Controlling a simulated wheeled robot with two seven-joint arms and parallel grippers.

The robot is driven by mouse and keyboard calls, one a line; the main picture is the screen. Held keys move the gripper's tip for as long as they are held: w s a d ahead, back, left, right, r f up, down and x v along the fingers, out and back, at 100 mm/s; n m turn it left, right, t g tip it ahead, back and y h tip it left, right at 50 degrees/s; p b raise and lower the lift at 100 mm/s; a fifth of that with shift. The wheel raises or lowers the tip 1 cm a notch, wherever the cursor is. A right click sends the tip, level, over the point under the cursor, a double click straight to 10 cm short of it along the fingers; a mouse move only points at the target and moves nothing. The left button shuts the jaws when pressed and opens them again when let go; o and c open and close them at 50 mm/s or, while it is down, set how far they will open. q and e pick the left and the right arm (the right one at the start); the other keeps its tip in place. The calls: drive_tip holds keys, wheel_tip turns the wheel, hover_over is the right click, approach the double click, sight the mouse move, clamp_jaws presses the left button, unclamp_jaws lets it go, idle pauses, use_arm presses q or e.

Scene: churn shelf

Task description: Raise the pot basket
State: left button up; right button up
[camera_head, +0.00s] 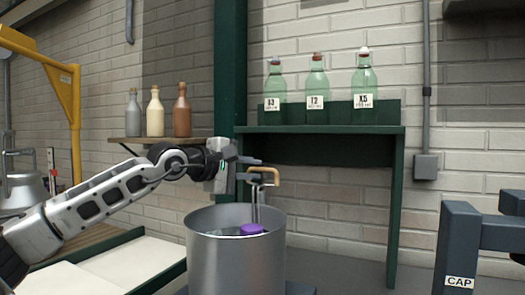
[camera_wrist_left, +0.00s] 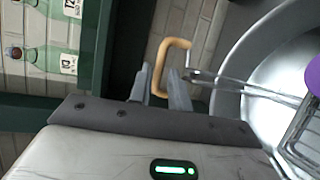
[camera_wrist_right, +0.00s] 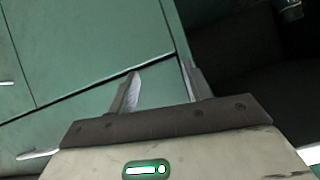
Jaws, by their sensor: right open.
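The grey metal pot (camera_head: 232,262) stands in the lower middle of the head view. The basket's wire frame (camera_wrist_left: 300,140) is inside it, with a purple item (camera_head: 251,229) at the rim. The basket's tan handle (camera_head: 266,171) sticks up above the pot; it also shows in the left wrist view (camera_wrist_left: 172,46). My left gripper (camera_head: 251,168) reaches in from the left above the pot, its fingers shut on the handle. The basket's lower part is hidden by the pot wall. My right gripper (camera_wrist_right: 160,76) is open and empty, near a green panel.
Three green bottles (camera_head: 316,84) stand on a dark green shelf (camera_head: 330,130) behind the pot. Three smaller bottles (camera_head: 155,114) stand on a wooden shelf at left. A dark stand marked CAP (camera_head: 458,245) is at right. Open space lies above the pot.

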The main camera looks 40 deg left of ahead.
sight(261, 170)
use_arm(q)
drive_tip(key=shift+w+d+p, duration=0.1)
drive_tip(key=shift+w+p, duration=0.65)
drive_tip(key=shift+w, duration=0.3)
drive_tip(key=shift+w+d+f+p, duration=0.1)
drive_tip(key=shift+w+f+p, duration=0.1)
drive_tip(key=shift+w, duration=0.2)
drive_tip(key=shift+w+f+p, duration=0.1)
drive_tip(key=shift+w+p, duration=0.1)
drive_tip(key=shift+w, duration=0.2)
use_arm(e)
drive_tip(key=shift+d+r+g, duration=0.2)
drive_tip(key=shift+r+g, duration=0.1)
drive_tip(key=shift+r, duration=0.35)
drive_tip(key=shift+s, duration=0.1)
